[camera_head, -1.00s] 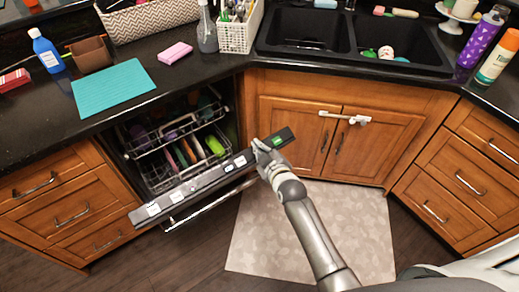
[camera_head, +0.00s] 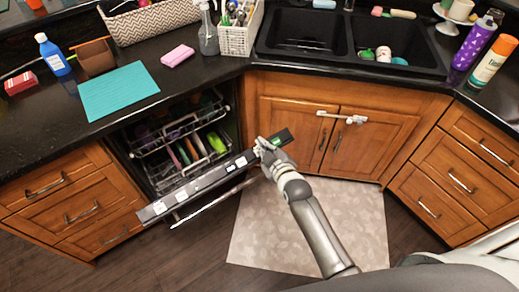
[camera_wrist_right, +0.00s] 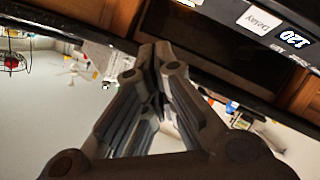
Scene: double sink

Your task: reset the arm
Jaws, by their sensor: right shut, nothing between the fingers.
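My right gripper (camera_head: 264,150) is at the right part of the top edge of the open dishwasher door (camera_head: 200,184). The wrist view shows its two fingers (camera_wrist_right: 158,52) closed together with nothing between them. The door's control strip (camera_wrist_right: 258,22), with printed labels, is just beyond the fingertips. I cannot tell whether the fingers touch the door. The grey right arm reaches in from the lower right over the mat. My left gripper is out of view.
Racks with colourful dishes (camera_head: 188,150) show inside the dishwasher. A double black sink (camera_head: 350,42) is set in the dark counter. A beige mat (camera_head: 270,235) lies on the floor. Drawers (camera_head: 455,180) stand at the right. A white latch (camera_head: 340,117) spans the cabinet doors.

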